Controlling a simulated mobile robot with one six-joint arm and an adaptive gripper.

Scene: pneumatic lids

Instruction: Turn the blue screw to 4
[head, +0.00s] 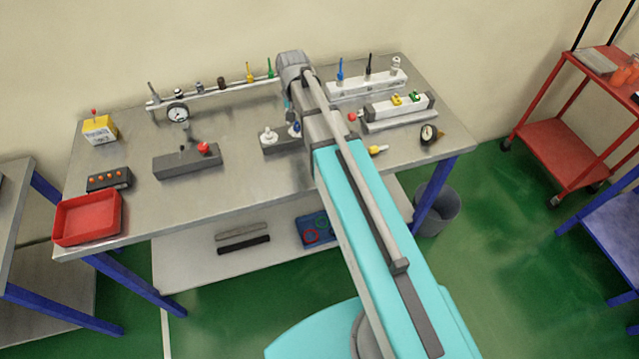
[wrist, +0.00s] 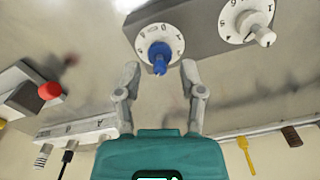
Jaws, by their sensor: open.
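The blue screw (wrist: 158,56) stands at the middle of a round white dial (wrist: 172,38) on a grey block (wrist: 195,22). The dial's markings are too small to read surely, so I cannot tell the screw's setting. My gripper (wrist: 160,72) is open, with one fingertip on each side just short of the screw; I see no contact. A second dial with a white screw (wrist: 265,36) is on the same block. In the head view the blue screw (head: 295,128) is partly behind my arm, and the white screw (head: 268,134) is left of it. My fingers are mostly hidden there.
A grey block with a red knob (head: 204,148) stands to the left on the metal table (head: 235,185). A rail with a gauge (head: 177,112) runs along the back. White blocks (head: 368,86) with coloured parts stand right. A red tray (head: 88,216) sits front left.

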